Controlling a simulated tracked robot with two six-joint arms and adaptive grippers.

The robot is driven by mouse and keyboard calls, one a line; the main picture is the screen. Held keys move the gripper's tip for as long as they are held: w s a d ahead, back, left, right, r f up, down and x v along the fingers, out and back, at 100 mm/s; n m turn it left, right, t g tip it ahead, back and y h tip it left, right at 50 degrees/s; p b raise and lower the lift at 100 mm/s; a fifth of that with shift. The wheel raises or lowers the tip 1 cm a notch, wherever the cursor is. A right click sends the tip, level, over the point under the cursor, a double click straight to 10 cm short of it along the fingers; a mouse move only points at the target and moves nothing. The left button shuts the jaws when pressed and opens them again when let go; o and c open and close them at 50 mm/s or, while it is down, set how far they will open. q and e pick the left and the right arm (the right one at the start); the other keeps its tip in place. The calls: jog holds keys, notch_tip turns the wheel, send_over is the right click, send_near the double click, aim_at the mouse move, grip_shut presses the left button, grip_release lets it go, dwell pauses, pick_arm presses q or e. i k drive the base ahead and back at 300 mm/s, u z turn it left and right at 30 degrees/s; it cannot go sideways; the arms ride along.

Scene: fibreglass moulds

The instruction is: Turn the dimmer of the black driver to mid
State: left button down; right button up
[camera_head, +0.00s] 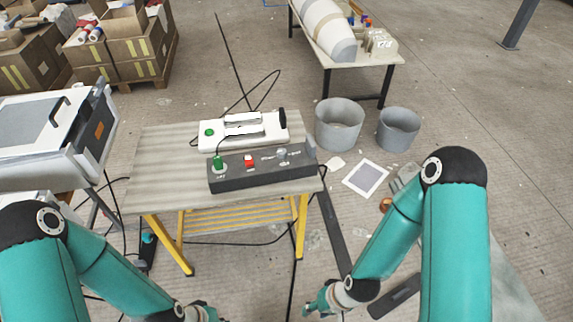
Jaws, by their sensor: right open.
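The black driver (235,178) is a long dark box lying on the front right part of the workbench. Its top carries a green part at the left, a red switch (249,160) and a small pale knob (282,154) towards the right, which may be the dimmer. Its setting is too small to read. My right gripper (312,307) is open and empty, low in front of the bench and well short of the driver. My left gripper (205,313) is at the bottom edge, partly cut off, and its jaws cannot be made out. Neither gripper touches the driver.
A white device (262,140) with a green button lies just behind the driver. The workbench (160,175) is bare at its left. Grey buckets (338,125) stand right of it. A white machine (45,140) stands at the left. Cables trail behind the bench and across the floor.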

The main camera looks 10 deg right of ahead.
aim_at(282, 153)
jog(key=u, duration=0.5)
jog(key=i, duration=0.9)
jog(key=z, duration=0.05)
